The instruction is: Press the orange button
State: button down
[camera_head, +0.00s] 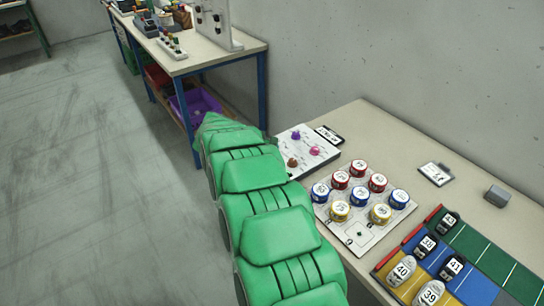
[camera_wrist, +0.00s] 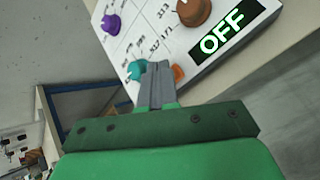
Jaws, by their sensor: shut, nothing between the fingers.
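The orange button (camera_wrist: 178,72) shows in the wrist view as a small round cap near the edge of the white control panel (camera_wrist: 150,33). My gripper (camera_wrist: 158,66) is shut and empty, its fingertips over the panel just left of the button and partly beside a teal knob (camera_wrist: 138,69). I cannot tell whether the fingertips touch the panel or the button. A display (camera_wrist: 222,32) on the panel reads OFF. In the head view the panel (camera_head: 309,168) lies on the table beyond my green arm, which hides the gripper; the button is not visible there.
A purple knob (camera_wrist: 112,24) and a brown knob (camera_wrist: 192,10) stand on the panel. The table also bears a plate (camera_head: 360,238) with several coloured round cans and a coloured rack (camera_head: 495,264) with numbered shoe pieces. A wall runs behind the table.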

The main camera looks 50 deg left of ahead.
jog(key=shift+f, duration=0.15)
jog(key=shift+f, duration=0.15)
dwell(0.4)
jog(key=shift+r, duration=0.45)
jog(key=shift+r, duration=2.95)
